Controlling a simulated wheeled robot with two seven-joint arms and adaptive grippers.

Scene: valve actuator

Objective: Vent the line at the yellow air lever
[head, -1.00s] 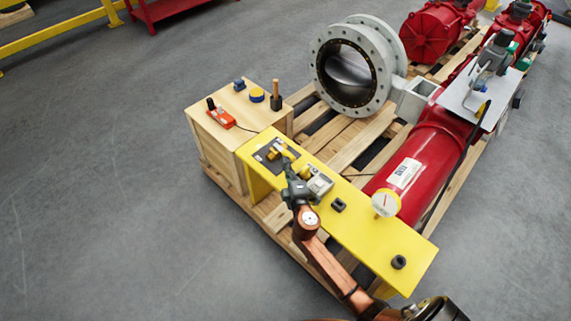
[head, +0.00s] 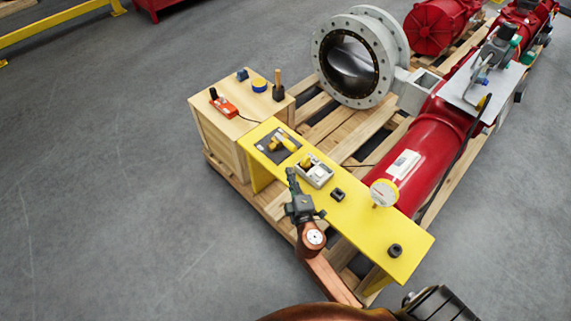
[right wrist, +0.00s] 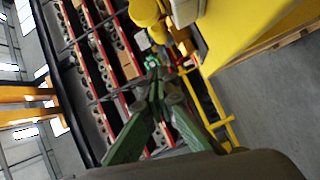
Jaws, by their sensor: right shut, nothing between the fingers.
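A yellow lever (head: 286,143) is mounted on a dark plate (head: 268,148) at the far left end of the yellow bench (head: 365,225). Beside it, a grey box (head: 317,174) carries a second yellow handle (head: 306,160). My right gripper (head: 291,172) is shut and empty, near the bench's left edge, apart from the lever and just left of the grey box. In the right wrist view its green fingers (right wrist: 157,82) come together at the tips, with a blurred yellow part (right wrist: 145,12) beyond. My left gripper is not in view.
A wooden crate (head: 205,132) with an orange device (head: 223,107) stands behind the bench. A gauge (head: 384,193), dark fittings (head: 395,250) and the red cylinder (head: 432,150) lie to the right. The floor to the left is clear.

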